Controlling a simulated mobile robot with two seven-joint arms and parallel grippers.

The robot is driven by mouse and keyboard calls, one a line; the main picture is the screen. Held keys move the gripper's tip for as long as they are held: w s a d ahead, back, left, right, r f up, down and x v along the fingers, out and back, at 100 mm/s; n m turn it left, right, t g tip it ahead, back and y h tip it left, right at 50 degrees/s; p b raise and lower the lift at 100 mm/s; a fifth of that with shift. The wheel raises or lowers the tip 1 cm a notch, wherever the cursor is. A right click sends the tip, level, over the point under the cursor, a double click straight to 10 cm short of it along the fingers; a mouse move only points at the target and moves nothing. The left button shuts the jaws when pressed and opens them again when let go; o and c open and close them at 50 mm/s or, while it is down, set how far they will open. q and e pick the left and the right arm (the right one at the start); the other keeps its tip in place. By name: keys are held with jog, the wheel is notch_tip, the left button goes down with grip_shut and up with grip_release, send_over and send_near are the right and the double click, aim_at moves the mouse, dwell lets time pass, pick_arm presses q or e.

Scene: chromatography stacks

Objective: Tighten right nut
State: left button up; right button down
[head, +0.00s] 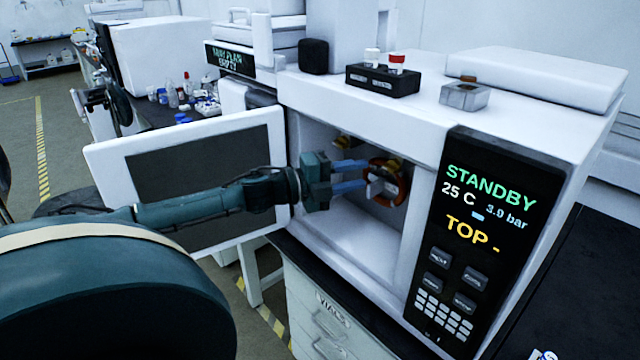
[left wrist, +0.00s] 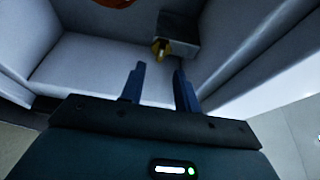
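My left gripper (head: 366,174) reaches into the open oven compartment of a white instrument. Its two blue fingers are apart with nothing between them, as the left wrist view (left wrist: 158,70) also shows. An orange coiled column (head: 403,187) with a pale centre hangs just beyond the fingertips in the head view; only its edge shows in the left wrist view (left wrist: 115,2). A brass nut (left wrist: 160,49) sits under a grey block (left wrist: 180,30), ahead of the fingertips and apart from them. A brass fitting (head: 344,141) shows above the fingers; I cannot tell which nut each is. My right gripper is out of view.
The instrument's white door (head: 100,160) stands open on the left, beside my forearm. A black vial holder (head: 383,83) and a small grey box (head: 464,97) stand on top. Compartment walls surround the gripper closely.

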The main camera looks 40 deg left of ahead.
pick_arm(q)
jog(key=p+v, duration=0.1)
jog(key=v, duration=0.6)
jog(key=shift+f, duration=0.1)
dwell(0.6)
jog(key=s+d+f+n+g+y, duration=0.2)
jog(key=s+f+n+y, duration=0.25)
jog(key=f+n, duration=0.35)
jog(key=s+d+f+n+g+y, duration=0.2)
jog(key=s+f+n+y, duration=0.1)
jog(key=f+n+y, duration=0.5)
jog(key=s+d+f+n+g+h, duration=0.2)
jog(key=s+d+n+g, duration=0.15)
jog(key=s+d, duration=0.45)
jog(key=s+d+f+n+g+h, duration=0.25)
jog(key=s+d+g, duration=0.3)
jog(key=d, duration=0.35)
jog(key=w+d+f+m+t+h, duration=0.1)
jog(key=w+d+f+t+h, duration=0.2)
jog(key=w+d+f+t, duration=0.2)
notch_tip(320, 180, down, 3)
jog(key=d+t, duration=0.1)
jog(key=t, duration=0.1)
jog(key=shift+w+d+r+t, duration=0.25)
jog(key=shift+d+t, duration=0.05)
